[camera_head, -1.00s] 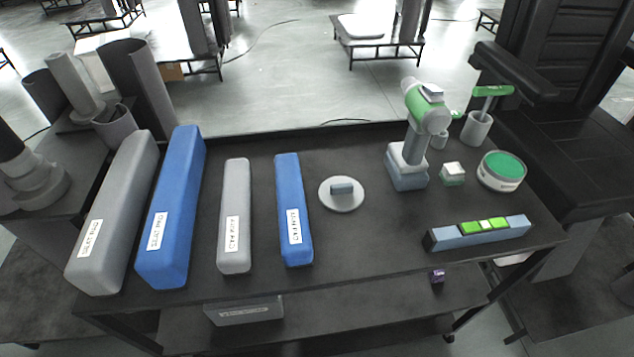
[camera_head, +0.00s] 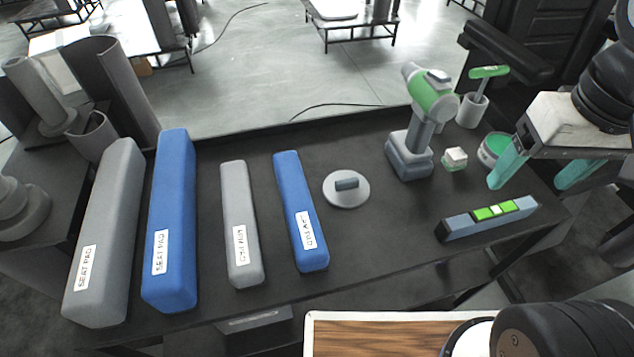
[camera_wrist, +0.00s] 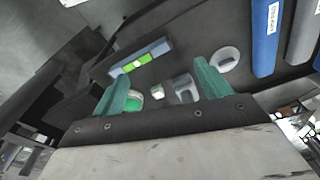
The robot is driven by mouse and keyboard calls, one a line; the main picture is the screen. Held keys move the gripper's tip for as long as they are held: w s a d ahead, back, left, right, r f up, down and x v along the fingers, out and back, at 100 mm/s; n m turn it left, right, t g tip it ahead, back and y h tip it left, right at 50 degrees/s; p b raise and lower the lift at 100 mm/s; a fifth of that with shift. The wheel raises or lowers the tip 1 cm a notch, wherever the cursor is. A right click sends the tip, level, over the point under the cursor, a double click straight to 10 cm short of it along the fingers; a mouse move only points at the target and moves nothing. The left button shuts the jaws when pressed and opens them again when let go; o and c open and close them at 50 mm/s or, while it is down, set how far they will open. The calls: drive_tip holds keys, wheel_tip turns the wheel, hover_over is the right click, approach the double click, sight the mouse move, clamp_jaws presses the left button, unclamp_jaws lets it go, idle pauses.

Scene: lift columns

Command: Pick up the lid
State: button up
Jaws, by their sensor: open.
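The lid (camera_head: 346,193) is a light grey disc with a dark grey block handle (camera_head: 346,184) on top. It lies flat on the dark table, right of the shorter blue pad. In the wrist view the lid (camera_wrist: 224,60) shows at the upper right, beyond the right finger. My gripper (camera_head: 538,176) has two teal fingers, spread apart and empty. In the head view it is at the right, over the table's right end and well away from the lid. The gripper also shows in the wrist view (camera_wrist: 160,80).
Grey and blue pads (camera_head: 172,220) fill the table's left side. A green and grey drill (camera_head: 425,110), a small block (camera_head: 455,158), a green-topped tin (camera_head: 492,150) and a level (camera_head: 488,218) stand to the right. Bare table surrounds the lid.

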drive_tip(key=w+a+f+n, duration=0.1)
drive_tip(key=w+a+f, duration=0.1)
drive_tip(key=w+a, duration=0.35)
drive_tip(key=n+g, duration=0.1)
drive_tip(key=n, duration=0.1)
hover_over(347, 180)
wheel_tip(347, 180, down, 14)
drive_tip(key=shift+d+r, duration=0.15)
drive_tip(key=shift+r, duration=0.05)
wheel_tip(347, 180, down, 8)
drive_tip(key=shift+r, duration=0.1)
drive_tip(key=c, duration=1.1)
